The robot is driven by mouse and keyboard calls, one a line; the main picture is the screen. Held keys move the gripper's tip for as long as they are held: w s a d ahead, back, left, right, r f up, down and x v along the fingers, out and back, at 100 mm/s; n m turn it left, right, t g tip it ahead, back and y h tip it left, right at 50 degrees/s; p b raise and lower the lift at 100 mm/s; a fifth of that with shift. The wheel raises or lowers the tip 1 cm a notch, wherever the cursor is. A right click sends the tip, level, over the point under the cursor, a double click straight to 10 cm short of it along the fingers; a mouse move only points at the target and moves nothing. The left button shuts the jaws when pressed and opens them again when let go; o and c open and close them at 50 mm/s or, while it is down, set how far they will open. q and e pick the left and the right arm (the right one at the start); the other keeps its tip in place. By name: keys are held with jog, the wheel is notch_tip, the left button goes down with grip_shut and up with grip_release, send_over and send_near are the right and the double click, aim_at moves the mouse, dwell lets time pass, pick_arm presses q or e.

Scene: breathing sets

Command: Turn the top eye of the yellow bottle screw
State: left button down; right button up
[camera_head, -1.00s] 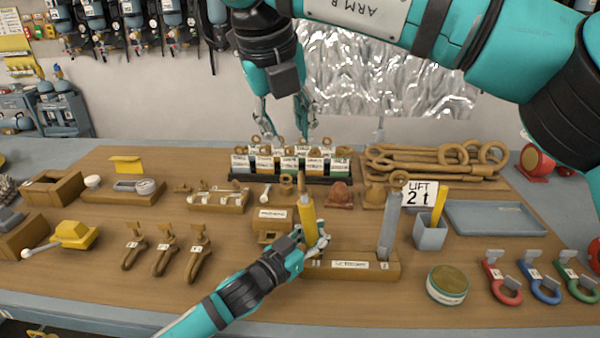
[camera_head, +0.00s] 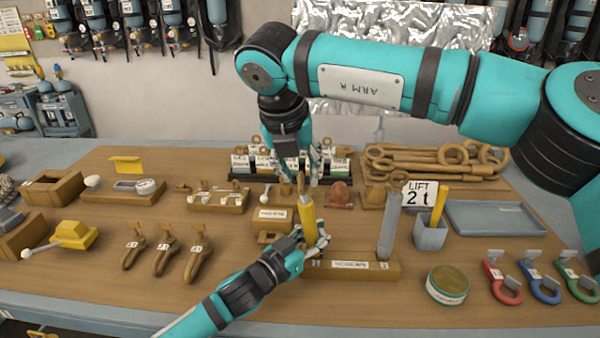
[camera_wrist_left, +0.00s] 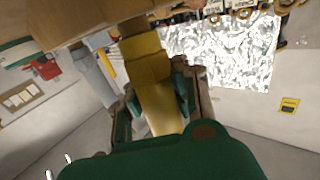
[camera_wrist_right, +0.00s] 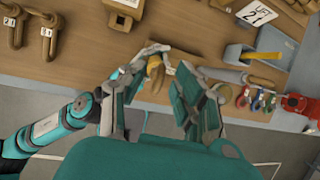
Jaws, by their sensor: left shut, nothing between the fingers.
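The yellow bottle screw (camera_head: 308,222) stands upright, slightly tilted, at the left end of a labelled wooden block (camera_head: 350,267). Its top eye (camera_head: 301,184) is brownish. My left gripper (camera_head: 318,243) is shut low at the yellow body, which also shows in the left wrist view (camera_wrist_left: 155,95) between the finger linkages; I cannot tell whether they touch. My right gripper (camera_head: 302,178) points down from above, open, its fingers on either side of the top eye. In the right wrist view the top of the bottle screw (camera_wrist_right: 155,67) shows between the spread fingers.
A grey upright bar (camera_head: 388,226) stands at the block's right end. A grey cup (camera_head: 430,235) with a yellow item and the lift sign (camera_head: 419,194) are farther right. A labelled rack (camera_head: 240,178) stands behind. A round tin (camera_head: 447,285) sits at front right.

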pick_arm(q)
jog(key=shift+s+d+f, duration=0.2)
pick_arm(e)
jog(key=shift+w+d+f, duration=0.1)
jog(key=shift+w+f, duration=0.15)
jog(key=shift+f, duration=0.45)
grip_shut()
